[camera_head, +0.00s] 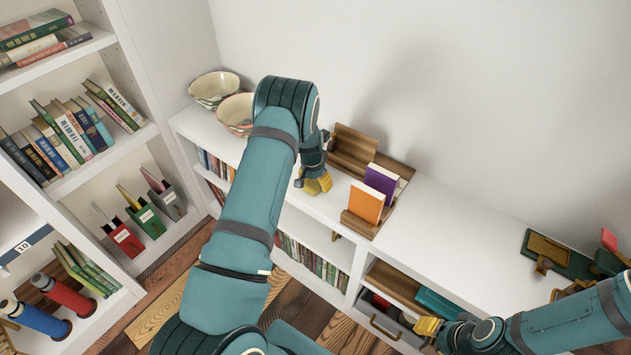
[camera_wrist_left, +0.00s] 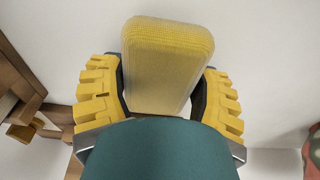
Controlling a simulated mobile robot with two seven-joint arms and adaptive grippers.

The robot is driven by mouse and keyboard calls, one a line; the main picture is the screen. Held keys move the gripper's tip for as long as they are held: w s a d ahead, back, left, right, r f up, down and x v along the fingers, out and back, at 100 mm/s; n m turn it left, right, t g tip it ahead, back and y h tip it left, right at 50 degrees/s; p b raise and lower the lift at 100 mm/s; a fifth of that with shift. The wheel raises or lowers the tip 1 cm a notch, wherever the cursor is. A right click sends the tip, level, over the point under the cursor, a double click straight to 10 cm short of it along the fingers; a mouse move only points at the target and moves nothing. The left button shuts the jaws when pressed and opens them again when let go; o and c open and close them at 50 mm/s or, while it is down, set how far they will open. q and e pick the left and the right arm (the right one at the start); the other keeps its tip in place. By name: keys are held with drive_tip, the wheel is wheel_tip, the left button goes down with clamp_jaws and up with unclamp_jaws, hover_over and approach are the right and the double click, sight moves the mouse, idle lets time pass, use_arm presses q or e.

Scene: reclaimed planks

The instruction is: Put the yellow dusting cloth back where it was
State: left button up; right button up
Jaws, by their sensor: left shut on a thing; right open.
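The yellow dusting cloth (camera_wrist_left: 168,62) is a folded, padded block between the yellow fingers of my left gripper (camera_wrist_left: 160,100) in the left wrist view. The gripper is shut on it, and the white surface lies behind it. In the head view my left gripper (camera_head: 317,184) is over the white shelf top, between the bowls and the wooden book stand. The cloth cannot be told apart from the yellow fingers there. My right gripper (camera_head: 428,326) is open at the lower right, near the front of the low shelf, away from the cloth.
The wooden stand (camera_head: 358,224) holds an orange book (camera_head: 366,203) and a purple book (camera_head: 381,181). Two bowls (camera_head: 214,88) (camera_head: 236,113) stand at the back left. A green-and-brown object (camera_head: 556,254) lies at the right. The shelf top (camera_head: 450,235) between stand and that object is clear.

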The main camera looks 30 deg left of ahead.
sight(312, 182)
use_arm(q)
drive_tip(key=shift+f, duration=0.15)
drive_tip(key=o, duration=1.1)
drive_tip(key=shift+o, duration=0.2)
wheel_tip(312, 182, up, 12)
drive_tip(key=s+p, duration=0.2)
